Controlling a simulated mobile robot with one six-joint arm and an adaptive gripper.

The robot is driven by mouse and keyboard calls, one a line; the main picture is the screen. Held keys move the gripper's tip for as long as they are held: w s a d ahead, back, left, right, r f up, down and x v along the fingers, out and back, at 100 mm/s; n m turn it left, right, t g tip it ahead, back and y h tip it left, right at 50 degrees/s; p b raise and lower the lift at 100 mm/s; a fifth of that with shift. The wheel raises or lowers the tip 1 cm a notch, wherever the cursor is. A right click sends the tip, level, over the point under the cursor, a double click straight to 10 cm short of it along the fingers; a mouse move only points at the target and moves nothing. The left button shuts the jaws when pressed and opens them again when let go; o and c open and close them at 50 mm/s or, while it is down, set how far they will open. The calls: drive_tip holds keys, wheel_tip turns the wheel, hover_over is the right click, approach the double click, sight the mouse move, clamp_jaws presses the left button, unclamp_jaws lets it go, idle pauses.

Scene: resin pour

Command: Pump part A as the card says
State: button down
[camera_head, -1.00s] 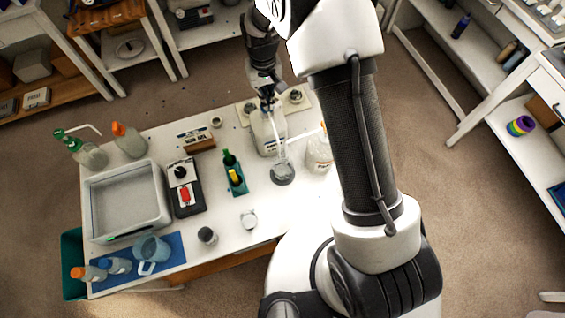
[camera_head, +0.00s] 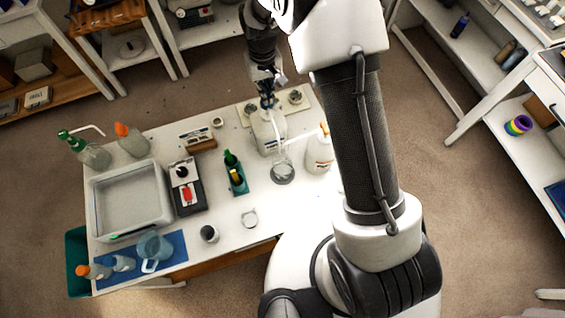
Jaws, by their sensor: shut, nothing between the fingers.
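Two white pump bottles stand at the right of the white table. The left bottle (camera_head: 268,134) is upright, and my gripper (camera_head: 268,106) is shut right above it, over its pump head, which is mostly hidden. I cannot tell whether the fingers touch the pump. The right bottle (camera_head: 318,156) has an orange-and-white top with a spout pointing left. Its label and the left one's are too small to read surely. A clear cup (camera_head: 283,173) stands in front of the bottles, under the spouts. A small card (camera_head: 195,135) stands on a wooden holder to the left, its text unreadable.
A grey tray (camera_head: 91,205), a scale-like device (camera_head: 188,196), a teal rack (camera_head: 238,188) with small bottles, and a blue mat (camera_head: 179,262) with a pitcher (camera_head: 153,247) fill the left. Small cups (camera_head: 249,217) sit near the front edge. My arm hides the table's right side.

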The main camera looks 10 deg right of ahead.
drive_tip(key=shift+f+b, duration=1.1)
drive_tip(key=shift+f, duration=0.55)
drive_tip(key=shift+r, duration=0.1)
drive_tip(key=shift+r+p, duration=1)
drive_tip(key=shift+r, duration=0.6)
wheel_tip(320, 180, up, 6)
drive_tip(key=p, duration=0.4)
